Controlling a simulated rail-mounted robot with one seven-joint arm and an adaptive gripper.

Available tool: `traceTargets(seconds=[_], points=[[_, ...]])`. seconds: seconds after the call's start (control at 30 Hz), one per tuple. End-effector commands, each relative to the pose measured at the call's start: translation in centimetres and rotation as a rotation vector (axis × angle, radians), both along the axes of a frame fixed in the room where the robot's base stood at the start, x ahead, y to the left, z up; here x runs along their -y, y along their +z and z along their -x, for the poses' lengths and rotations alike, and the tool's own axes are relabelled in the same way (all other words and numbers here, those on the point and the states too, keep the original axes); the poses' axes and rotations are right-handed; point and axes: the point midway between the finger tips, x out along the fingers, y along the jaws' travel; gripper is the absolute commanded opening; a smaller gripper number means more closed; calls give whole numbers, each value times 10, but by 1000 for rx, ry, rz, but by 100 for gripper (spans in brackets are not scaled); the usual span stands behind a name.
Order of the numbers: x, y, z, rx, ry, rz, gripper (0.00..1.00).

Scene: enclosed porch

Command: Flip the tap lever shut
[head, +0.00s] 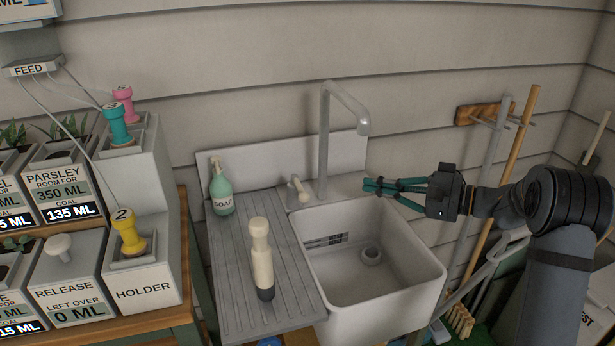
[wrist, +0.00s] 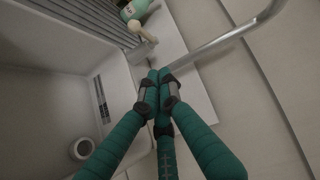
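The tap lever (head: 300,187) is a small cream handle on a grey base, left of the tall grey tap spout (head: 325,140) at the back of the sink. It is tilted up and to the left in the head view. In the wrist view the lever (wrist: 138,30) shows near the top, past the fingertips, beside the spout (wrist: 225,42). My gripper (head: 368,185) reaches in from the right above the sink's back rim, with teal fingers. In the wrist view its fingertips (wrist: 158,75) are together, holding nothing, and appear apart from the lever. No water stream is visible.
The white sink (head: 430,270) is empty apart from its drain fitting (head: 371,256). Labelled dispensers fill the left; wooden-handled tools hang behind my arm.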

Motion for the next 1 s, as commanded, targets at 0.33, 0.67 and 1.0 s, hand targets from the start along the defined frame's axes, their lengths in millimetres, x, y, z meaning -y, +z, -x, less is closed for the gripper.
traceTargets(seconds=[0.33,0.67,1.0], points=[[-4,0,-1,0,2,0,0],[-50,-6,-21,-2,6,-1,0],[-107,-16,-34,-3,4,-1,0]])
